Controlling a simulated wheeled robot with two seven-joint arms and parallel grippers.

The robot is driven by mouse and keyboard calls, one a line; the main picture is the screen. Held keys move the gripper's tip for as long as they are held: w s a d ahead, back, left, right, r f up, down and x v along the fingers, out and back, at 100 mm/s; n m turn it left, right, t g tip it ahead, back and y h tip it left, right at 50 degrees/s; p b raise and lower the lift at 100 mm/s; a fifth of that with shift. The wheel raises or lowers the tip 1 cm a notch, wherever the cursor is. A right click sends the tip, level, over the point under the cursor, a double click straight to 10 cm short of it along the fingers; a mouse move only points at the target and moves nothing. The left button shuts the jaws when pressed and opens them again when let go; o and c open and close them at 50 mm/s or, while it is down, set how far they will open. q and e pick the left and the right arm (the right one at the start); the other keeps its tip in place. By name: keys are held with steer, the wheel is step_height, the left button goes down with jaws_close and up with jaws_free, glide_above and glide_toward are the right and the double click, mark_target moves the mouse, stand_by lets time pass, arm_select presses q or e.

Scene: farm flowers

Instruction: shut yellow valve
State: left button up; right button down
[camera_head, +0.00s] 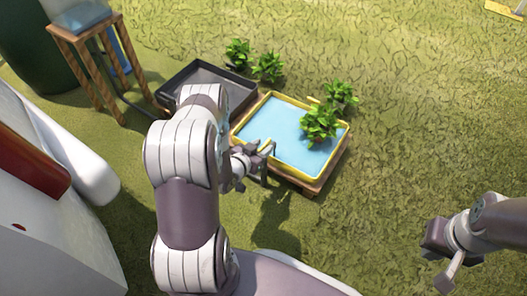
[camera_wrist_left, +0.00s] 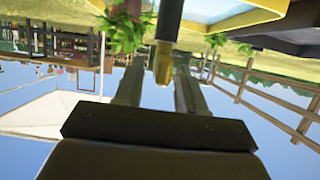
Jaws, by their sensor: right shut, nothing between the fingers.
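A yellow valve handle (camera_head: 266,145) shows at the near left edge of the blue water tray (camera_head: 285,130), which has a yellow rim. My left gripper (camera_head: 252,160) is right beside it, partly overlapping it in the head view. In the left wrist view, which looks upside down, the yellow valve piece (camera_wrist_left: 162,66) sits at the end of a dark post, between the two fingers of my left gripper (camera_wrist_left: 158,82). The fingers stand apart; contact is not clear. My right gripper (camera_head: 447,252) is shut and empty over the grass at the lower right.
A black empty tray (camera_head: 215,85) stands beside the blue tray. Green plants (camera_head: 320,122) sit in and behind the trays. A wooden stool (camera_head: 95,50) and a dark green barrel (camera_head: 35,50) stand at the upper left. Grass on the right is open.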

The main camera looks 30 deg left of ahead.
arm_select(q)
steer(key=shift+x, duration=0.8)
jaws_close()
